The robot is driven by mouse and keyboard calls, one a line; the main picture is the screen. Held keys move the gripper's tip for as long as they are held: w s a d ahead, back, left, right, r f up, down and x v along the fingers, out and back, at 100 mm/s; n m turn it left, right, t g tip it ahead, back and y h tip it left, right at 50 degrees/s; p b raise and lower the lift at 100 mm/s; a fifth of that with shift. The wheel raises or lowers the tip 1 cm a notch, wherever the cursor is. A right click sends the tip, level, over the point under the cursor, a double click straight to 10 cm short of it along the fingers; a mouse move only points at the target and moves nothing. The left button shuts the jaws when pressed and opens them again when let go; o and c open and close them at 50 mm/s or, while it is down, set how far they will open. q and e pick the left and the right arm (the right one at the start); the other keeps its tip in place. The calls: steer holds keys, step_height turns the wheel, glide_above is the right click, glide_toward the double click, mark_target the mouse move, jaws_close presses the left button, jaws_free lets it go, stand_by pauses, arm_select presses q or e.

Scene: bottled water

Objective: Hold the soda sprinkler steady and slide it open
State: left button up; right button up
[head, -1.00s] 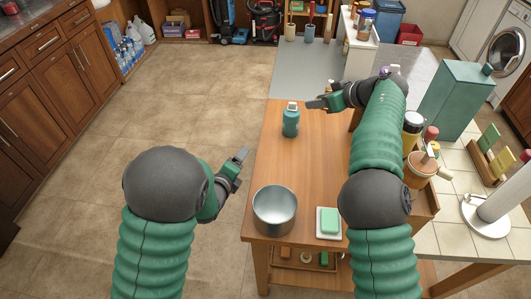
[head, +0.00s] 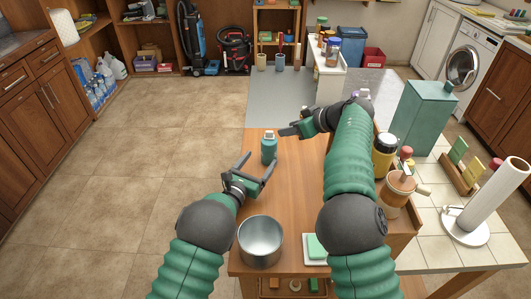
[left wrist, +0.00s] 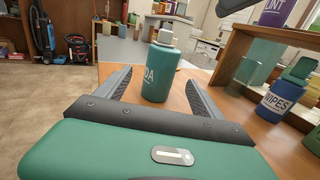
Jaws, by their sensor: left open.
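The soda sprinkler is a teal bottle (head: 269,149) with a pale grey top, upright on the wooden table (head: 290,205). In the left wrist view the bottle (left wrist: 160,74) shows part of its white lettering and appears between my left fingertips, with gaps on both sides. My left gripper (head: 258,166) is open, on the near side of the bottle, its fingers pointing towards it. My right gripper (head: 284,132) is just right of and beyond the bottle's top, pointing left. Its finger gap is not clear.
A metal pot (head: 261,240) and a green sponge on a white dish (head: 316,263) stand at the table's near end. A wipes tub (left wrist: 283,100) shows at right.

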mark_target(265, 153)
arm_select(q)
steer(key=x, duration=0.6)
steer(key=shift+d, duration=0.1)
steer(key=c, duration=1.6)
steer(key=o, duration=0.8)
steer(key=c, duration=0.6)
steer(key=shift+o, duration=0.2)
